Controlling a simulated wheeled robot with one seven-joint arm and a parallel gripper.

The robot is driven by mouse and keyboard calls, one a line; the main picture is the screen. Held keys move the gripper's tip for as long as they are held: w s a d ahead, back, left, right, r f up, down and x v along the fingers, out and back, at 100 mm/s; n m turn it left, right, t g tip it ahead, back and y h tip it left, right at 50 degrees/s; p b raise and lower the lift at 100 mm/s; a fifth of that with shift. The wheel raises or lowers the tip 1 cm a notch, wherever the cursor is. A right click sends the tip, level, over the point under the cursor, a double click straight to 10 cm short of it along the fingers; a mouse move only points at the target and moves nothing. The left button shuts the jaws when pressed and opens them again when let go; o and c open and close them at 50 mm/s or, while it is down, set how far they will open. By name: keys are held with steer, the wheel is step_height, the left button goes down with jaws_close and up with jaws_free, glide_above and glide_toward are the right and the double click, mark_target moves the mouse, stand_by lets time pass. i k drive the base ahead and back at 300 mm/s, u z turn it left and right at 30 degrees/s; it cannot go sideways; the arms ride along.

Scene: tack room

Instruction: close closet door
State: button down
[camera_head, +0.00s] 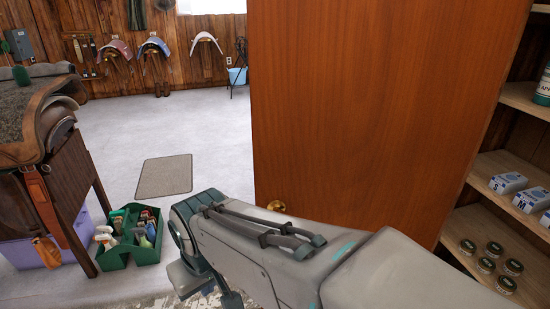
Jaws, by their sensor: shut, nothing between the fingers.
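The closet door (375,95) is a large reddish-brown wooden panel standing open in the middle of the head view. A round brass knob (277,206) shows low near its left edge. The open closet, with its pale wooden shelves (490,170), shows to the right of the door. My grey arm reaches from the bottom right across the door's lower part and bends down past its left edge. My gripper is not in view, so I cannot tell whether it touches the door.
A green caddy (146,254) with bottles and a purple bin (30,251) stand on the floor at left, near a saddle (45,120) on a wooden stand. A small mat (164,176) lies on open grey floor. Jars (486,265) and boxes (508,182) sit on the closet shelves.

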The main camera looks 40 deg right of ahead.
mark_target(370, 116)
steer(key=i, duration=2.9)
steer(key=z, duration=4.35)
